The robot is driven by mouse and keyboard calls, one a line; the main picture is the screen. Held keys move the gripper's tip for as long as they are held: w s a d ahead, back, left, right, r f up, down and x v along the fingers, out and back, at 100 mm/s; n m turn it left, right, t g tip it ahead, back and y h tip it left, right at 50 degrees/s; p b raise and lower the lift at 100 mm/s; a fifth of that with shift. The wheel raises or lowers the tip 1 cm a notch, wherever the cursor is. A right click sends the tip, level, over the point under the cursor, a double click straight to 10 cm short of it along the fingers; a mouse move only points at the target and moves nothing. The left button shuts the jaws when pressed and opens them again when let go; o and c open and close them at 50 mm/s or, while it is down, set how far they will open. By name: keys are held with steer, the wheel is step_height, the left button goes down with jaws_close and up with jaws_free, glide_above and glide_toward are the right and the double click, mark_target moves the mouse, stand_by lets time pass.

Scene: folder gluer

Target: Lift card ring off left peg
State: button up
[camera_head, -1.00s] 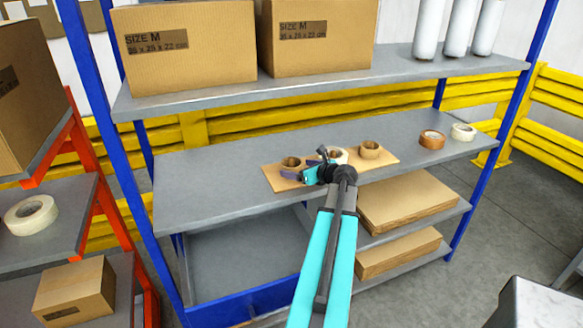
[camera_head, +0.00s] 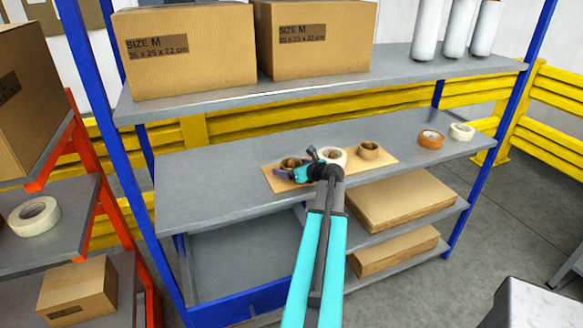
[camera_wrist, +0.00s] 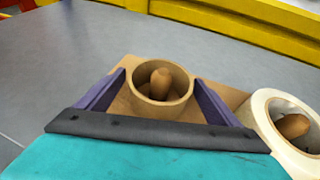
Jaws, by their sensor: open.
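The brown card ring (camera_wrist: 162,108) sits around the left peg (camera_wrist: 160,84) in the wrist view, and the peg's rounded top shows inside it. In the head view the ring (camera_head: 290,164) is partly hidden by my gripper. My gripper (camera_wrist: 161,90) is open, with one purple finger on each side of the ring. Whether the fingers touch the ring I cannot tell. The wooden peg board (camera_head: 350,165) lies on the middle grey shelf.
A white ring (camera_wrist: 285,125) sits around the middle peg, close to my right finger. Brown tape (camera_head: 430,139) and white tape (camera_head: 462,131) lie further right. The shelf left of the board is clear. Boxes (camera_head: 190,48) stand above.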

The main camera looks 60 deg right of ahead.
stand_by(0.5)
steer(key=c, duration=1.1)
steer(key=shift+r, duration=0.15)
steer(key=shift+r+b, duration=1.2)
steer(key=shift+r, duration=3.7)
